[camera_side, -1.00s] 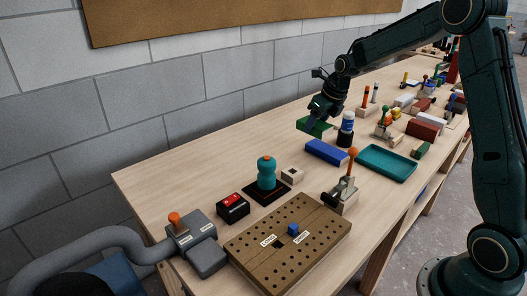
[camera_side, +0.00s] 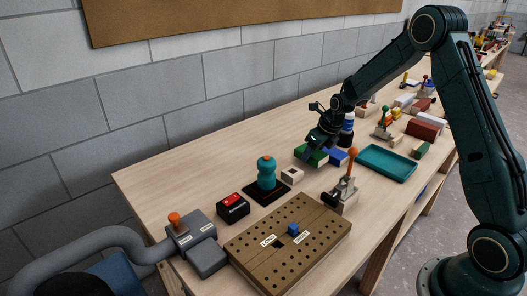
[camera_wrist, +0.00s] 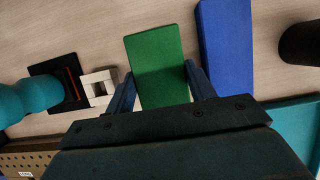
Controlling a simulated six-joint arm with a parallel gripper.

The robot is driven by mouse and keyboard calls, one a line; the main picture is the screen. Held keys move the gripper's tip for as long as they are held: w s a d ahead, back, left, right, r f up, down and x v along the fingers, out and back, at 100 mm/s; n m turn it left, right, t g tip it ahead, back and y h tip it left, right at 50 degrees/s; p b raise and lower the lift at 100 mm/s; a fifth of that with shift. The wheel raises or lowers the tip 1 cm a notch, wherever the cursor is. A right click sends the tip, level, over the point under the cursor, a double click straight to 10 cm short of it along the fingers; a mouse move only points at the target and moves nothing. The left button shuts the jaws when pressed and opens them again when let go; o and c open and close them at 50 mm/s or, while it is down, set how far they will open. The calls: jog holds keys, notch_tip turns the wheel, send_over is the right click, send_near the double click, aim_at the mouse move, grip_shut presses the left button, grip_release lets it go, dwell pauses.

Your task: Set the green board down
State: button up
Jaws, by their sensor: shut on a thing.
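The green board (camera_side: 308,157) is in my gripper (camera_side: 316,150), low over the table left of the blue board (camera_side: 338,157). In the side view I cannot tell whether it touches the tabletop. In the wrist view the green board (camera_wrist: 158,62) lies between the two fingers of my gripper (camera_wrist: 160,85), which are shut on its sides. Its near end is hidden behind the gripper body. The blue board (camera_wrist: 226,45) lies beside it on the right, with a narrow gap between them.
A pale block with a hole (camera_side: 292,175) and a teal knobbed tool (camera_side: 266,173) stand to the left. A teal tray (camera_side: 386,163) and an orange-knobbed clamp (camera_side: 347,183) are to the right and front. Bare tabletop (camera_side: 225,165) lies toward the wall.

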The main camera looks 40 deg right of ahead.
jog(key=shift+f, duration=1.25)
jog(key=shift+f, duration=0.1)
jog(key=o, duration=1)
jog(key=shift+v, duration=6.1)
